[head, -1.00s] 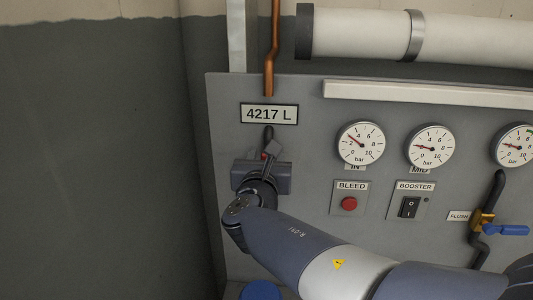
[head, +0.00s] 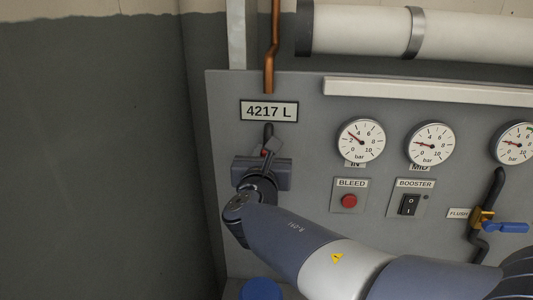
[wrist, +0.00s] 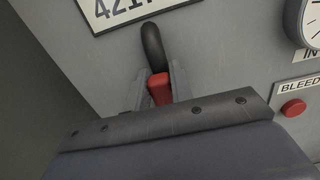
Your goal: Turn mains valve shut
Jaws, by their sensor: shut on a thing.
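The mains valve shows as a red handle (wrist: 160,88) below a dark curved pipe (wrist: 151,46) in the wrist view. My gripper (wrist: 158,92) is shut on the red handle, with one finger on each side of it. In the head view my gripper (head: 268,151) is at the panel under the "4217 L" plate (head: 269,111), and only a small bit of red (head: 264,153) shows between the fingers. My gripper and wrist hide the rest of the valve.
To the right on the grey panel are the gauges (head: 361,141), the red bleed button (head: 349,201), the booster switch (head: 409,205) and a blue-handled flush valve (head: 506,228). A copper pipe (head: 271,50) runs down above the plate. A blue round thing (head: 261,289) is below my arm.

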